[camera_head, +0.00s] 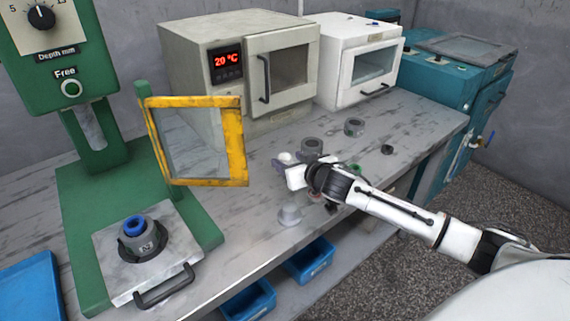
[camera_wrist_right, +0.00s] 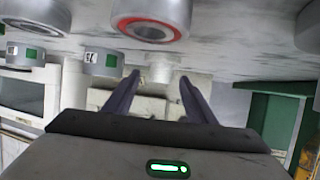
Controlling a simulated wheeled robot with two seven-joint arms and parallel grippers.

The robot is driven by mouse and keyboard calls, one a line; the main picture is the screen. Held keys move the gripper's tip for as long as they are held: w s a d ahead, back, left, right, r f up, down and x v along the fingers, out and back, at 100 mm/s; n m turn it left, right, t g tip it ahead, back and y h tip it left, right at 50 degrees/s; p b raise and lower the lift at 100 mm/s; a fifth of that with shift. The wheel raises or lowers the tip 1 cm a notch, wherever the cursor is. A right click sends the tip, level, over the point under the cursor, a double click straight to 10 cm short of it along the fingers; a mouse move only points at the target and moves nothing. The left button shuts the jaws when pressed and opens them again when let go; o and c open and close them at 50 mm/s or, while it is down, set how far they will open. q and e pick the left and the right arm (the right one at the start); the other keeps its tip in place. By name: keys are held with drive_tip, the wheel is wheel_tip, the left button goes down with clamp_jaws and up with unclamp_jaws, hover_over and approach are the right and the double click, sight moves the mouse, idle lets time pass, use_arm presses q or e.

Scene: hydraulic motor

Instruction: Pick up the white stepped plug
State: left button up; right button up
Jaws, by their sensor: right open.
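A small pale stepped piece, which looks like the white stepped plug (camera_wrist_right: 158,68), stands on the bench top ahead of my right gripper. In the right wrist view, which is upside down, it shows between the two dark fingers, near their tips. My right gripper (camera_wrist_right: 157,88) is open, with a gap on both sides of the plug and no clear contact. In the head view the right gripper (camera_head: 284,164) reaches in from the right, low over the bench, and partly covers the pale plug (camera_head: 285,157). My left gripper is out of view.
Grey cylinders stand near the arm, one at the hand (camera_head: 312,145) and one further back (camera_head: 355,127). A pale stepped part (camera_head: 289,216) is on the near side. A red-ringed cylinder (camera_wrist_right: 150,20) is close to the hand. The yellow-framed guard (camera_head: 240,150) is to the left.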

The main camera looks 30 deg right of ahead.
drive_tip(key=shift+w+f, duration=0.2)
drive_tip(key=shift+w, duration=0.35)
drive_tip(key=c, duration=1.2)
